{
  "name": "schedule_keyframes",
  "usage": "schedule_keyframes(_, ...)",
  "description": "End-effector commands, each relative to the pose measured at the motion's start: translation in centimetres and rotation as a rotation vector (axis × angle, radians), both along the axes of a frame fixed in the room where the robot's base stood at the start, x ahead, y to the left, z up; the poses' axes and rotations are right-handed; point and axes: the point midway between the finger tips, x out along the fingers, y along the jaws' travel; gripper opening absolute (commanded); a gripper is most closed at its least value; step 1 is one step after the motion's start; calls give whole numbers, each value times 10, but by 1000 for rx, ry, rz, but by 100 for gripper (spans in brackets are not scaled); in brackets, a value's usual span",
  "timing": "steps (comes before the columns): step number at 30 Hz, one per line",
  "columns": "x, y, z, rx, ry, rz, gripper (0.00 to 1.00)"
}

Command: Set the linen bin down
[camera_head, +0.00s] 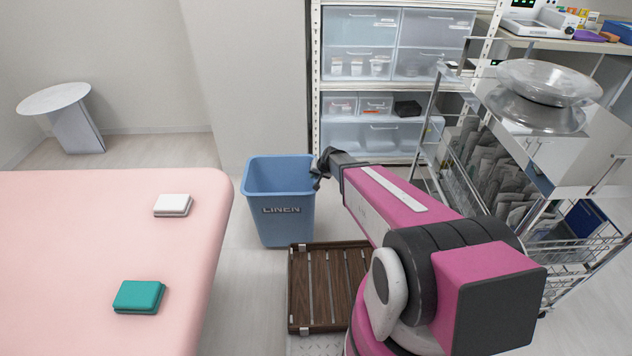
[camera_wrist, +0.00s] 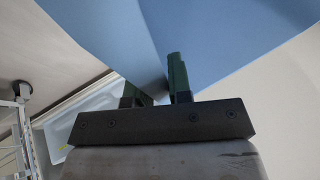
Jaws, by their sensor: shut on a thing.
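The linen bin (camera_head: 281,211) is a blue, open-topped bin with the word LINEN on its front. In the head view it is upright, between the pink bed and the shelving; whether its base touches the floor is not clear. My gripper (camera_head: 321,168) is at the bin's right upper rim, shut on it. In the wrist view the bin's blue wall (camera_wrist: 215,40) fills the upper part, and the dark green fingers of my gripper (camera_wrist: 158,85) pinch its edge.
A slatted wooden platform (camera_head: 322,290) lies on the floor in front of the bin. A pink bed (camera_head: 90,250) with a white folded cloth (camera_head: 172,205) and a green one (camera_head: 139,297) is at left. A shelving unit (camera_head: 314,80) stands behind, and a wire cart (camera_head: 560,215) at right.

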Motion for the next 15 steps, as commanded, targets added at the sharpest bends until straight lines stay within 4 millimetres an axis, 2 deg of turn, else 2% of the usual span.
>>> schedule_keyframes(7,1,1,-30,4,0,-4,0)
schedule_keyframes(15,0,0,-33,3,-1,-3,0)
